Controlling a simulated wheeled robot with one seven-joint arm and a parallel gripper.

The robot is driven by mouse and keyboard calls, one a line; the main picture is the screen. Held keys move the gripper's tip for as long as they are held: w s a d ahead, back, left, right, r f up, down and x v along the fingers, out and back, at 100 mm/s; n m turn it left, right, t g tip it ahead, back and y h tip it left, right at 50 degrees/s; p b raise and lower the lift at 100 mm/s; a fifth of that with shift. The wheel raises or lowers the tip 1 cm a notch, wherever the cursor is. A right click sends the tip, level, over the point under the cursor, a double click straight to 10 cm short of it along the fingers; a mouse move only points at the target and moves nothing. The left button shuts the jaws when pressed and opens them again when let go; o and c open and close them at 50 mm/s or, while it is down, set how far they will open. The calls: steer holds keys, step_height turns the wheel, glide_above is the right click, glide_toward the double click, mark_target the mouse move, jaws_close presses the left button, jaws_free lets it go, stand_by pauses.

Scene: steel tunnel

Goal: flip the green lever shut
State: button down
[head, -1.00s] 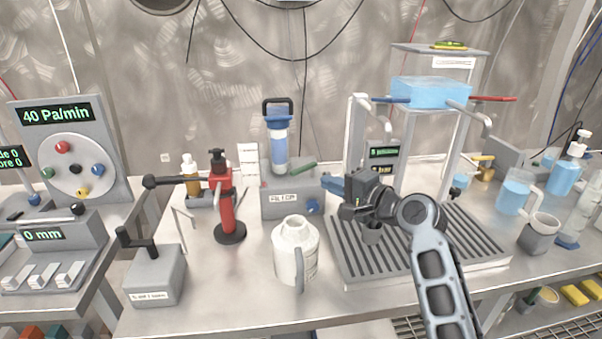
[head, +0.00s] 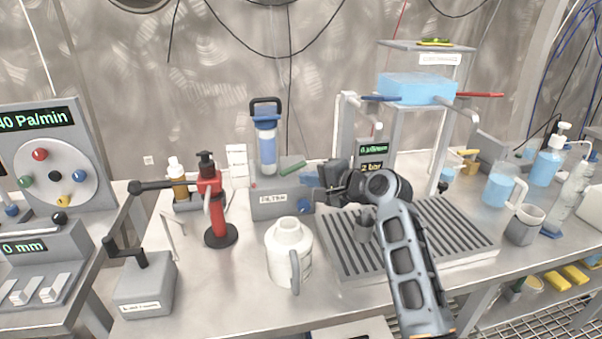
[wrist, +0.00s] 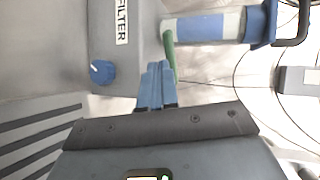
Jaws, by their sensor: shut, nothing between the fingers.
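The green lever (head: 292,167) sits on top of the grey box labelled FILTER (head: 267,203), slanting up to the right in the head view. In the wrist view the lever (wrist: 169,52) stands just beyond my fingertips, partly hidden behind them. My gripper (head: 308,178) is shut and empty, its blue fingers at the right end of the box, just below and right of the lever. The fingers also show in the wrist view (wrist: 157,72). I cannot tell whether they touch the lever.
A blue filter cartridge (head: 266,145) stands upright behind the lever. A blue knob (wrist: 102,72) is on the box near my fingers. A white jug (head: 287,252) stands in front, a red pump (head: 217,210) to the left, and a slatted drain tray (head: 345,250) under my arm.

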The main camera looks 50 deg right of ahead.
mark_target(291, 171)
steer(key=shift+w, duration=1.5)
steer(key=shift+w+a+r+h+p, duration=0.1)
steer(key=shift+r+h+p, duration=0.15)
steer(key=shift+p, duration=0.45)
